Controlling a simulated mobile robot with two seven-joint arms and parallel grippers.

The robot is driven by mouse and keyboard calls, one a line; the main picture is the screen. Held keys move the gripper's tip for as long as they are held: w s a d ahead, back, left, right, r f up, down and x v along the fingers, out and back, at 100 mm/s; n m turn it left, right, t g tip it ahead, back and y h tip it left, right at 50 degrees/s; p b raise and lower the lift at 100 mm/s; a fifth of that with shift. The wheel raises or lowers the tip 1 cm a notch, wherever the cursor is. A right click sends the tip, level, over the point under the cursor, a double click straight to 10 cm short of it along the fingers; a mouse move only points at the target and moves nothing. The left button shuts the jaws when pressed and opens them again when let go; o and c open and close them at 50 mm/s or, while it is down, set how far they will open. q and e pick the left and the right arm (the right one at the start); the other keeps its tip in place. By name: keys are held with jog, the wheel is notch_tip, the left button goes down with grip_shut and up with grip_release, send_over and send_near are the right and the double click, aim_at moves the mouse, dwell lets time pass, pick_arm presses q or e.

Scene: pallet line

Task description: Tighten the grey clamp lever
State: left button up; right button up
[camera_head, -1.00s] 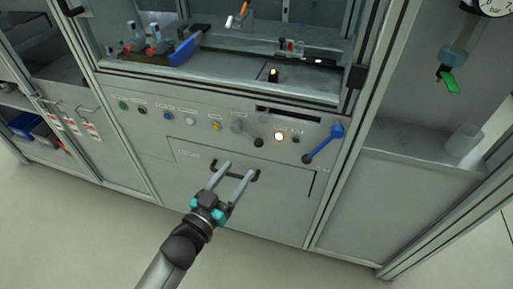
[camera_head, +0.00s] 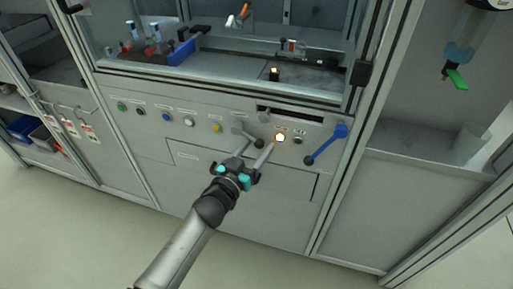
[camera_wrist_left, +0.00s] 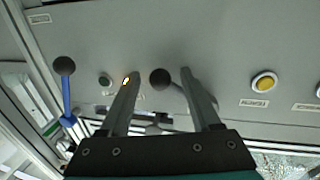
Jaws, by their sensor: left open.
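The grey clamp lever (camera_head: 240,128) is on the cabinet's front panel, its arm slanting down to the right to a dark ball knob (camera_head: 259,143). My left gripper (camera_head: 257,145) is open in front of the panel, its two fingers pointing at the lever, one on each side of the knob. In the left wrist view the dark knob (camera_wrist_left: 160,78) shows between the open fingers, nearer the left one, and the right finger hides part of the lever arm. I cannot tell how far the fingertips are from the panel. My right gripper is out of view.
Right of the lever are a lit lamp button (camera_head: 280,138), a green button (camera_head: 298,141) and a blue lever (camera_head: 326,146). A yellow button (camera_head: 216,128) is to its left. A dark slot (camera_head: 290,116) lies above. A drawer-like panel is below.

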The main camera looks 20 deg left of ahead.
pick_arm(q)
jog(key=c, duration=1)
jog(key=shift+d, duration=0.1)
grip_shut()
jog(key=shift+r, duration=0.25)
